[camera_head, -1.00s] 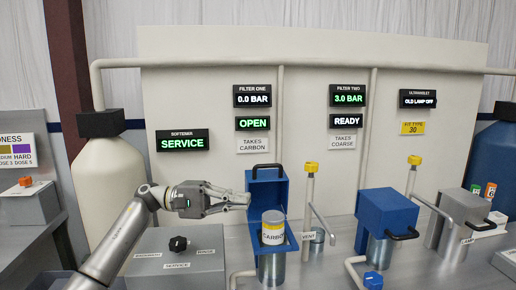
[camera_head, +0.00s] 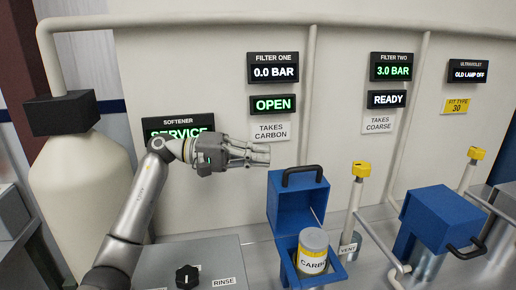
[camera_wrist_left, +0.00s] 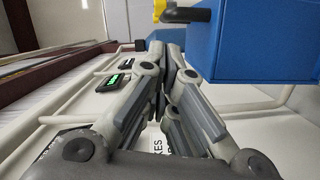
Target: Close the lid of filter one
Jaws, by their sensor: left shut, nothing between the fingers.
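Filter one's blue housing stands with its lid (camera_head: 296,205) swung up and its black handle (camera_head: 305,174) on top. A carbon cartridge (camera_head: 313,252) with a yellow band sits in the open housing below the lid. My left gripper (camera_head: 268,153) is shut and empty, up and to the left of the lid, near the wall panel and apart from the handle. In the left wrist view the fingers (camera_wrist_left: 172,58) are together, with the blue lid (camera_wrist_left: 265,42) to their right. My right gripper is not in view.
The filter one display (camera_head: 274,104) reads OPEN and 0.0 BAR. Filter two's blue housing (camera_head: 443,218) is closed at the right. A vent pipe with a yellow valve top (camera_head: 361,169) stands between the filters. The softener tank (camera_head: 85,185) and a grey control box with a black knob (camera_head: 187,276) are at the left.

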